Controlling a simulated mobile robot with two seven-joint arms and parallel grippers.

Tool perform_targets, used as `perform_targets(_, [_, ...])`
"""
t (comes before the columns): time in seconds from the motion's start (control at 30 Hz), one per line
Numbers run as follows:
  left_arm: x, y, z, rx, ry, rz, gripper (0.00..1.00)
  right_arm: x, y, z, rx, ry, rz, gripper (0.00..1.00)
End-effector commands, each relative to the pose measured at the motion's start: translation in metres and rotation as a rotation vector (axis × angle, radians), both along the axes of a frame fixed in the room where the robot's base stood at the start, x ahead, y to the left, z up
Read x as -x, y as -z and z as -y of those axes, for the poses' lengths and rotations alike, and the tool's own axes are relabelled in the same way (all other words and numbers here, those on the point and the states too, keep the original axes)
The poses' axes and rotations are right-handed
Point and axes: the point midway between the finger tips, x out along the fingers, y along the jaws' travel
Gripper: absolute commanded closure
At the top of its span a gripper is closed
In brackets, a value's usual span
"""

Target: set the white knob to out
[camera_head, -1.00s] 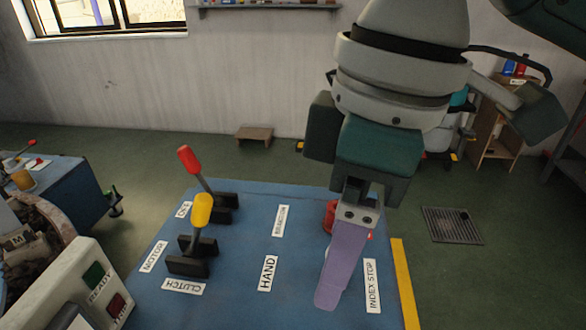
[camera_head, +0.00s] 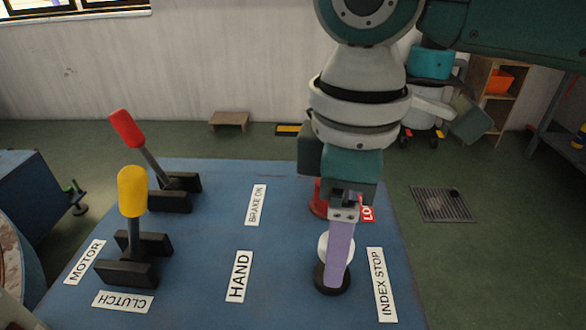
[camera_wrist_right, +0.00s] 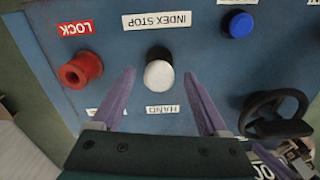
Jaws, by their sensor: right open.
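The white knob (camera_head: 323,246) stands on a round black base on the blue panel top (camera_head: 210,235), between the HAND label (camera_head: 239,276) and the INDEX STOP label (camera_head: 380,284). My right gripper (camera_head: 338,284) points down at it, and a purple finger covers part of the knob. In the right wrist view the knob (camera_wrist_right: 158,75) lies between the open purple fingertips of my right gripper (camera_wrist_right: 159,76), with a gap on each side. I cannot tell whether the tips reach down beside it. My left gripper is not in view.
A red knob (camera_wrist_right: 80,70) beside the LOCK label (camera_wrist_right: 77,28) is close to the white one. A blue button (camera_wrist_right: 240,25) and a black handwheel (camera_wrist_right: 272,113) lie to the right. Yellow (camera_head: 132,190) and red (camera_head: 127,128) levers stand at left in the head view.

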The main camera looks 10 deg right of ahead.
Motion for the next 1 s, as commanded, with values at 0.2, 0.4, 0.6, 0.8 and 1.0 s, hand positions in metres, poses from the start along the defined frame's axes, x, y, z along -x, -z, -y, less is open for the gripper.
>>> perform_targets(0.2, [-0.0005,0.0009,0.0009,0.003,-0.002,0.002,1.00,-0.0001,0.0051,0.0000,0.000,0.000,0.001,0.23])
perform_targets(0.4, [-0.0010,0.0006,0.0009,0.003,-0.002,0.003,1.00,0.0000,0.0048,-0.0001,0.000,0.000,0.000,0.32])
perform_targets(0.6, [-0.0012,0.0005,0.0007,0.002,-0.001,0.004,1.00,0.0000,0.0047,-0.0002,0.000,0.000,0.000,0.54])
perform_targets(0.8, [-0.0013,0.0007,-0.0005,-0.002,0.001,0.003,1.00,0.0000,0.0047,-0.0002,0.000,0.000,0.000,0.77])
perform_targets(1.0, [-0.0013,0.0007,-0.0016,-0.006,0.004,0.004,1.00,0.0000,0.0046,-0.0002,0.000,0.000,0.000,0.99])
